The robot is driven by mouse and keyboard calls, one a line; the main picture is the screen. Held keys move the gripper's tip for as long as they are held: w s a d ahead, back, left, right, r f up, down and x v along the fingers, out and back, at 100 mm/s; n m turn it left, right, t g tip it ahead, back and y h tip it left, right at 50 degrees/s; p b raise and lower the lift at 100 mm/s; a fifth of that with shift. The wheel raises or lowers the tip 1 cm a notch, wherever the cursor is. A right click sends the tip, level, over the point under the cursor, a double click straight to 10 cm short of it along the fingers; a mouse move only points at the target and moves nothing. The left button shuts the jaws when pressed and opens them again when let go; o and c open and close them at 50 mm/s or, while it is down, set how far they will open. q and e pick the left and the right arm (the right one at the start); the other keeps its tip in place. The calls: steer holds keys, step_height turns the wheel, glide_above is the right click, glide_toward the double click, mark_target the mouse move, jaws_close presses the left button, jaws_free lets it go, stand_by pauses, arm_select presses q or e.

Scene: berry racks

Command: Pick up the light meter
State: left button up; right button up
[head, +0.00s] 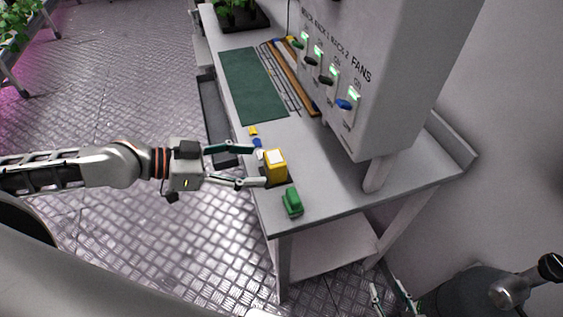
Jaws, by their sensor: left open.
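The light meter looks to be the yellow block-shaped device with a white face (275,166), standing near the front left corner of the grey bench. My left gripper (261,167) reaches in from the left. Its two fingers are spread apart, with the tips at the left side of the yellow device, one toward the far side and one toward the near side. Whether they touch it I cannot tell. My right gripper (384,284) is low at the bottom right, away from the bench top, with its fingers apart and nothing seen between them.
A green object (292,202) stands close in front of the device. Small blue (257,143) and yellow (252,131) items lie just behind it. A green mat (253,86) lies further back. A control cabinet (403,75) with switches overhangs the bench (335,185) on the right.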

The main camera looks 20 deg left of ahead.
mark_target(266, 164)
arm_select(q)
steer(key=shift+w+d+f, duration=0.25)
steer(key=shift+w+d, duration=0.1)
steer(key=shift+d, duration=0.25)
steer(key=shift+w+d+f+p, duration=0.1)
steer(key=shift+w+d+p, duration=0.15)
steer(key=shift+d+p, duration=0.15)
steer(key=shift+p+x, duration=0.45)
steer(key=shift+x, duration=1.75)
steer(key=shift+w+a, duration=0.1)
steer(key=shift+w, duration=0.05)
arm_select(e)
steer(key=r, duration=0.2)
steer(key=shift+w+a+r, duration=0.15)
steer(key=shift+w+r, duration=0.1)
steer(key=shift+r, duration=0.15)
arm_select(q)
steer(key=c, duration=1.3)
arm_select(e)
steer(key=shift+f, duration=0.15)
